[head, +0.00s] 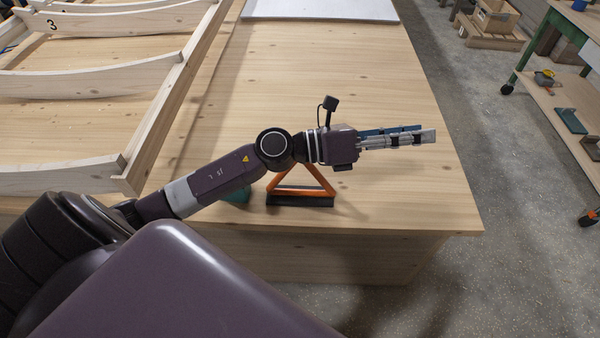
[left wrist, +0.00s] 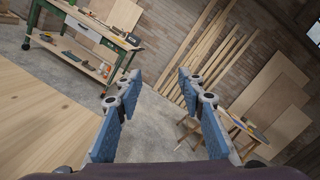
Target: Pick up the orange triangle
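The orange triangle (head: 272,184) stands upright on a dark base (head: 300,201) near the front edge of the wooden table. My left forearm passes in front of it and hides its upper part. My left gripper (head: 425,136) is beyond it to the right, above the table and pointing right. In the left wrist view the two blue-padded fingers of the gripper (left wrist: 163,85) stand apart with nothing between them. The triangle does not show in that view. My right gripper is in neither view.
A wooden frame (head: 130,165) stands at left, a white board (head: 320,8) at the back. A green workbench (left wrist: 100,30) and leaning planks (left wrist: 200,60) are beyond the table.

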